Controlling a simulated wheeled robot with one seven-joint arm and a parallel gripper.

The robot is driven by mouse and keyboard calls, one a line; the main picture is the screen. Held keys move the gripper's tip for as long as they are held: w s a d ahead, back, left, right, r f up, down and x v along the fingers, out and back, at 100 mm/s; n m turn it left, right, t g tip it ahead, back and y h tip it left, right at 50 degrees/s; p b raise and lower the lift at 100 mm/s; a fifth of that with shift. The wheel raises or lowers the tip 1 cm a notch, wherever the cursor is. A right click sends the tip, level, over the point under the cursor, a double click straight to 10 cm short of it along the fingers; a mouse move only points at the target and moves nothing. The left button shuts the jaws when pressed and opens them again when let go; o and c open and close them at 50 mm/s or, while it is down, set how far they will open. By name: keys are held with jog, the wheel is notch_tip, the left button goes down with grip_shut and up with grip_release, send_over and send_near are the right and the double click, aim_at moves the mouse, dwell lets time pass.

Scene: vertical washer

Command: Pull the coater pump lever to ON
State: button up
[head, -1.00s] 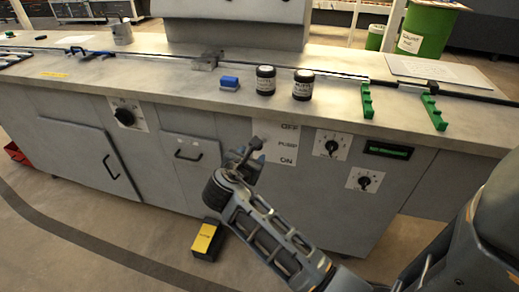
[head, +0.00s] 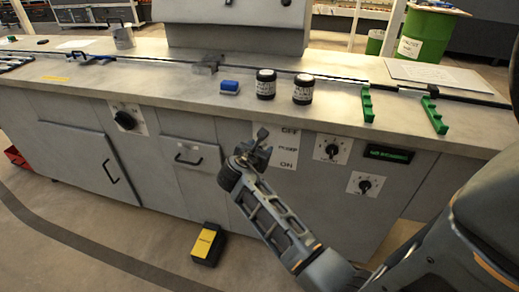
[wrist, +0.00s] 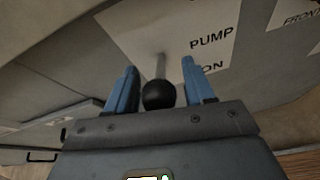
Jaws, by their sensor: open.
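The pump lever (wrist: 160,93) has a thin grey stem and a black ball knob and juts from the cabinet front. Its panel, a pale plate (head: 287,152) marked OFF at the top, PUMP in the middle and ON at the bottom, also shows in the wrist view (wrist: 195,20). My gripper (wrist: 159,68) is open, with the black knob between its two blue fingers, close to the palm. A gap shows on each side of the knob. In the head view my gripper (head: 260,148) is at the panel's left side and hides most of the lever.
Two dials (head: 332,148) (head: 365,185) and a small green display (head: 388,153) are right of the pump panel. A drawer handle (head: 188,159) is to the left. A yellow-topped box (head: 207,243) lies on the floor.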

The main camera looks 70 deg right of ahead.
jog(key=shift+c, duration=0.4)
grip_shut()
jog(key=shift+a+f, duration=0.1)
jog(key=shift+f, duration=0.05)
notch_tip(320, 180, down, 9)
jog(key=h+b, duration=1.1)
jog(key=b, duration=1.8)
jog(key=shift+t+h+b, duration=0.3)
jog(key=shift+b, duration=0.05)
jog(key=shift+r+h+b, duration=0.2)
jog(key=shift+h+b, duration=0.1)
jog(key=shift+b, duration=0.2)
jog(key=shift+o, duration=0.4)
grip_release()
